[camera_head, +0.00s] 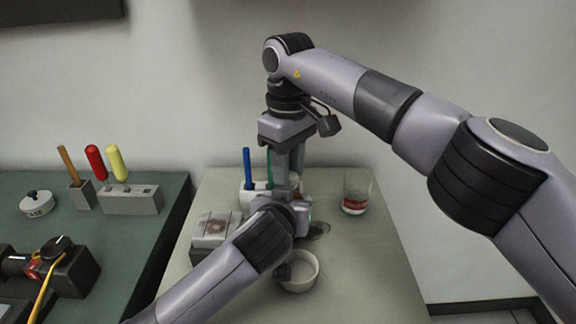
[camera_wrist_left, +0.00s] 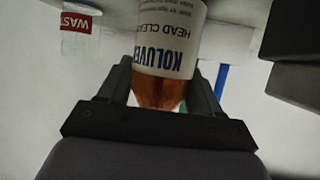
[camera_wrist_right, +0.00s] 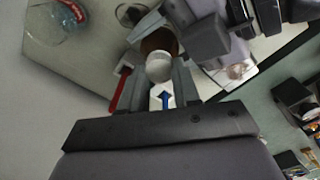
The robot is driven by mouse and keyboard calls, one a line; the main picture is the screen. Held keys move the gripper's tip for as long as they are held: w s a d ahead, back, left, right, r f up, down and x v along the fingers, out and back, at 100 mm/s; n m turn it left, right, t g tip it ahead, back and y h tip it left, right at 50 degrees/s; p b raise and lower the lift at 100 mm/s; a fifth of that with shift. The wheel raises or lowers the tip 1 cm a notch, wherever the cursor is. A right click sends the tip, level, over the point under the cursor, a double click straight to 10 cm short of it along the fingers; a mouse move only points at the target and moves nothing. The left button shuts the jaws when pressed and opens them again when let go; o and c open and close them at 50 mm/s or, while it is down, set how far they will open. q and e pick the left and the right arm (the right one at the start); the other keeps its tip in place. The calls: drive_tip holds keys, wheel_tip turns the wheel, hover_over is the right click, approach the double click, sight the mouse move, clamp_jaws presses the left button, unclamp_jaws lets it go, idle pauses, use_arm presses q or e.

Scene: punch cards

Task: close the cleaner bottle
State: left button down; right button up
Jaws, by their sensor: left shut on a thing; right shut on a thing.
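The cleaner bottle, amber with a white label, fills the top of the left wrist view (camera_wrist_left: 166,40). My left gripper (camera_wrist_left: 162,80) is shut around its body. In the right wrist view, a white cap (camera_wrist_right: 159,67) sits over the brown bottle top (camera_wrist_right: 158,42), between the fingers of my right gripper (camera_wrist_right: 157,75). That gripper is shut on the cap from above. I cannot tell whether the cap is seated or only in line with the neck. In the head view my right gripper (camera_head: 288,182) points down above my left gripper (camera_head: 298,212); they hide the bottle.
A glass with a red label (camera_head: 356,193) stands right of the grippers. A white bowl (camera_head: 299,284) is in front. A holder with blue (camera_head: 247,168) and green sticks is behind; a grey box (camera_head: 208,243) is left. A dark table (camera_head: 150,222) holds tools in blocks (camera_head: 128,202).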

drive_tip(key=o, duration=1)
drive_tip(key=shift+r, duration=2.3)
drive_tip(key=o, duration=0.6)
drive_tip(key=shift+c, duration=0.2)
use_arm(q)
drive_tip(key=shift+c, duration=0.6)
unclamp_jaws()
